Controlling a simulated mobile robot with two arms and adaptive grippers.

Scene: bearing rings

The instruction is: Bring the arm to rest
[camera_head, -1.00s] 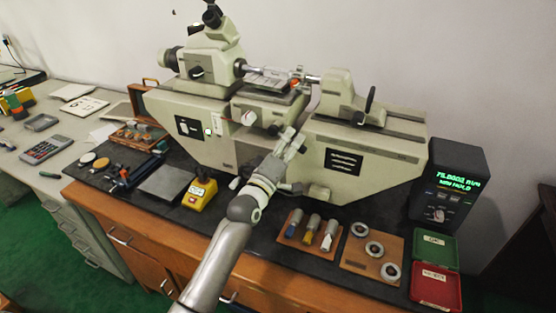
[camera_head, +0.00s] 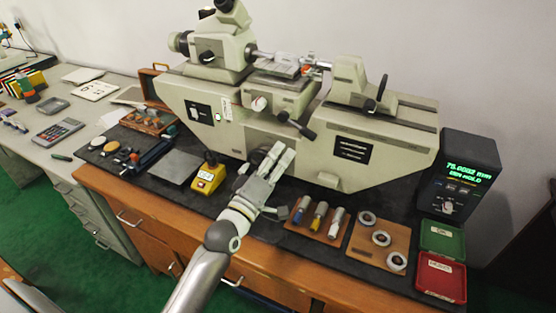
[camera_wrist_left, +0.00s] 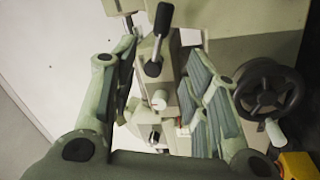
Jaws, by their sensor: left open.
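My left gripper (camera_head: 280,152) is open and empty, in front of the lower body of the pale measuring machine (camera_head: 385,150). The left wrist view shows its two fingers (camera_wrist_left: 160,60) spread, with nothing held between them. Beyond them are a black-handled lever (camera_wrist_left: 160,32) and a pale knob (camera_wrist_left: 158,99) of the machine. In the head view the lever (camera_head: 297,125) is just above and right of the fingertips. My left arm reaches in from the bottom over the bench edge. My right gripper is not in view.
A yellow block (camera_head: 207,178) stands left of the gripper. Right of it lie a wooden board with several handled pieces (camera_head: 320,218), a ring board (camera_head: 372,253), green (camera_head: 441,238) and red (camera_head: 440,277) trays, and a digital readout (camera_head: 458,175). A black handwheel (camera_wrist_left: 268,88) is right of the fingers.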

